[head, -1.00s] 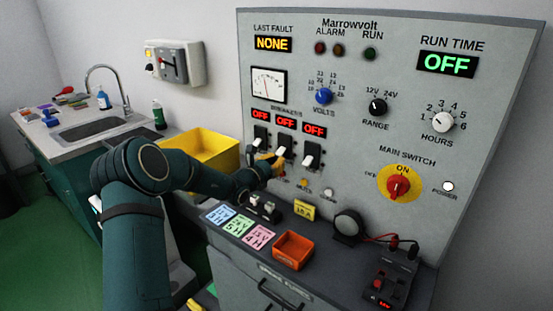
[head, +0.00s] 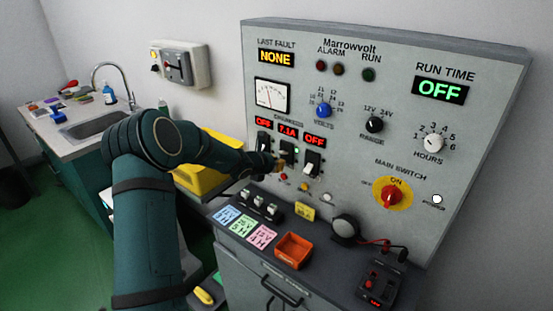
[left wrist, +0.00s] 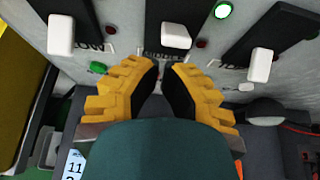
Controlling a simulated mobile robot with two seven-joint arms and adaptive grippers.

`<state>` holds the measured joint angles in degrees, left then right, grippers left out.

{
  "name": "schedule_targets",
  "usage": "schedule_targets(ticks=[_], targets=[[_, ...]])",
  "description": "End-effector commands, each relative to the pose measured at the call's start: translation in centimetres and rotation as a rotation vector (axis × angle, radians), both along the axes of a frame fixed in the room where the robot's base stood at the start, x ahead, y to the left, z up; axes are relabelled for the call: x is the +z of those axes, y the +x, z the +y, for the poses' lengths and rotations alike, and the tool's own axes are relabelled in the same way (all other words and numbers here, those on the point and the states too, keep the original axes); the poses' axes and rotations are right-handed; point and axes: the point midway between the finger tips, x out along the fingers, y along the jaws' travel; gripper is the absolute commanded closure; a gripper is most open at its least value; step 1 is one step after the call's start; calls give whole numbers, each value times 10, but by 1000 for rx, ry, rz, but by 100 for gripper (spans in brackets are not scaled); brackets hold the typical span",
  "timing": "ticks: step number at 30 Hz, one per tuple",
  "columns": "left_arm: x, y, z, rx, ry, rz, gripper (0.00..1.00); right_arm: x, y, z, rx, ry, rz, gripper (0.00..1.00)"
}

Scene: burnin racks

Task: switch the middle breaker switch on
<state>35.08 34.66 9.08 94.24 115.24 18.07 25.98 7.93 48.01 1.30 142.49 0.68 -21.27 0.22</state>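The middle breaker switch (head: 287,150) is a white-tipped lever on a black plate, partly hidden by my left gripper in the head view. Its display (head: 287,131) reads 7.1A, and a green lamp (head: 296,150) beside it is lit. In the left wrist view its white tip (left wrist: 176,35) stands just beyond my fingertips, apart in the picture; contact cannot be told. My right gripper is not in view.
The left breaker switch (left wrist: 62,35) and right breaker switch (left wrist: 260,65) flank the middle one; their displays read OFF. Below are small lamps, a dark ledge with coloured cards (head: 243,226), an orange tray (head: 293,250) and a round black device (head: 345,228). A yellow bin (head: 205,175) stands left.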

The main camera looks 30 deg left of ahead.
Motion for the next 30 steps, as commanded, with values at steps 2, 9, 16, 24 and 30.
schedule_targets(ticks=[2, 9, 16, 24, 30], targets=[[-2, 0, 0, 0, 0, -1, 100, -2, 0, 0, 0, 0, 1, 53], [5, 0, 0, 0, 0, -2, 100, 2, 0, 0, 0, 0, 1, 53], [14, 0, 0, 0, 0, -3, 100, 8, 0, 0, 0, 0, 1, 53], [15, 0, 0, -1, -1, -2, 100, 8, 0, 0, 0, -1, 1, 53], [10, -1, 1, -1, -1, -2, 100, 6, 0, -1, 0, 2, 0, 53]])
